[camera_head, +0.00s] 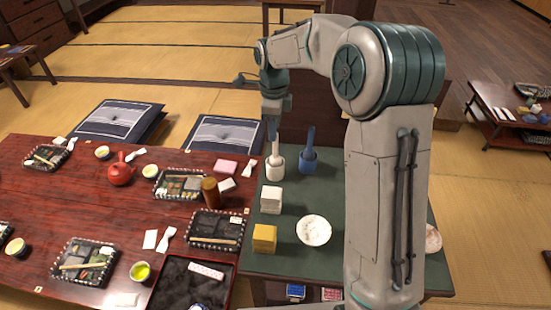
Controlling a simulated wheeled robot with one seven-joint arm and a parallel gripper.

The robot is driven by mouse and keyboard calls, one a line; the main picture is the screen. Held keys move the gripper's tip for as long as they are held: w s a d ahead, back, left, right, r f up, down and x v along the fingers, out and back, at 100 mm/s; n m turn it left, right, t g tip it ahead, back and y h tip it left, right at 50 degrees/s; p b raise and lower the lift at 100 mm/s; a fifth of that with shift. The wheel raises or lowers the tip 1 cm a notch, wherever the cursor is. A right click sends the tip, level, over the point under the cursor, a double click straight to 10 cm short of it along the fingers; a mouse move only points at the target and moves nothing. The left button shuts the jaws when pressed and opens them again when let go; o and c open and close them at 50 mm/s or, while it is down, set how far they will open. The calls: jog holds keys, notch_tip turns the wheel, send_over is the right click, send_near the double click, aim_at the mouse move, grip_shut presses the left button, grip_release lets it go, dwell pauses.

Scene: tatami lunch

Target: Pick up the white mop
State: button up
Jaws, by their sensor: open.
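The white mop (275,165) stands upright on the dark green table top (283,262), near its back left. It looks like a pale handle rising from a round white base. My gripper (273,132) points down right over the handle's top and is open. The fingers overlap the handle's upper end in the picture, so I cannot tell whether they are around it or just above it. A similar blue mop (308,157) stands upright just to the right, apart from the white one.
A white block (270,199), a yellow block (264,238) and a white bowl (314,230) stand nearer on the green top. The low red-brown table (60,210) with lunch trays and a red teapot (121,173) adjoins on the left. My arm hides much of the right side.

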send_over(275, 155)
jog(key=f, duration=0.4)
jog(key=shift+w+f, duration=0.3)
jog(key=shift+w, duration=0.1)
jog(key=shift+c, duration=0.3)
grip_shut()
